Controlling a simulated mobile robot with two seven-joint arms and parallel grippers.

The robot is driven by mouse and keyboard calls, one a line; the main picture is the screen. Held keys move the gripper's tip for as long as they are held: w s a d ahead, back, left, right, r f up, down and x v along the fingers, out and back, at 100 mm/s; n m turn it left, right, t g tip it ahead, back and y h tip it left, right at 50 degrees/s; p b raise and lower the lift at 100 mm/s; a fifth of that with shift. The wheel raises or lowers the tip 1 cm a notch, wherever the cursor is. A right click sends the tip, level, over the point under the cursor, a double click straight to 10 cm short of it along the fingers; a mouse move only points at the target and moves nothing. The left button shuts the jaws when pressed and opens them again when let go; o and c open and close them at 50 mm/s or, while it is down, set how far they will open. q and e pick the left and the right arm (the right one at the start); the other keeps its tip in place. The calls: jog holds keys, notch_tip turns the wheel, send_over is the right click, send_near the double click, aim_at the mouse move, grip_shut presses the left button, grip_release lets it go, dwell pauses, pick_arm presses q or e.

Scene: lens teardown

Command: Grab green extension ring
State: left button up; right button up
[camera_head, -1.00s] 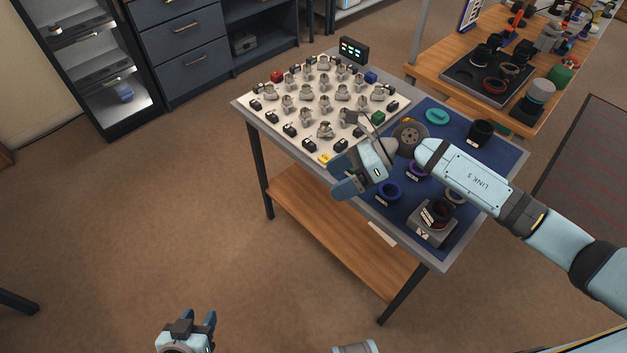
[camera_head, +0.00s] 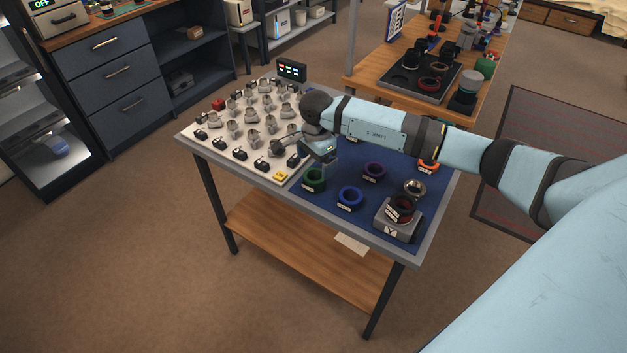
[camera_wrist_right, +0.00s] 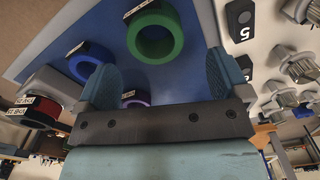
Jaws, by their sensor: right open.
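The green extension ring (camera_head: 314,187) lies on the blue mat (camera_head: 335,222) near its left edge, beside the white board. In the right wrist view the green ring (camera_wrist_right: 174,42) is just beyond the fingertips, roughly midway between them. My right gripper (camera_head: 322,152) is open and empty over the mat, close to the ring and partly hidden by its own wrist. Both fingers of the right gripper (camera_wrist_right: 162,75) show spread apart in the wrist view, with nothing between them. My left gripper is out of view.
A blue ring (camera_head: 350,205) and a purple ring (camera_head: 374,178) lie to the right of the green one. A grey block (camera_head: 396,224) bearing a dark lens part stands at the front right. The white board (camera_head: 190,137) carries several metal parts.

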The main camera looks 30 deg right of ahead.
aim_at(316, 174)
jog(key=f, duration=0.5)
jog(key=shift+s+a+f, duration=0.2)
jog(key=shift+f, duration=0.15)
jog(key=c, duration=1.1)
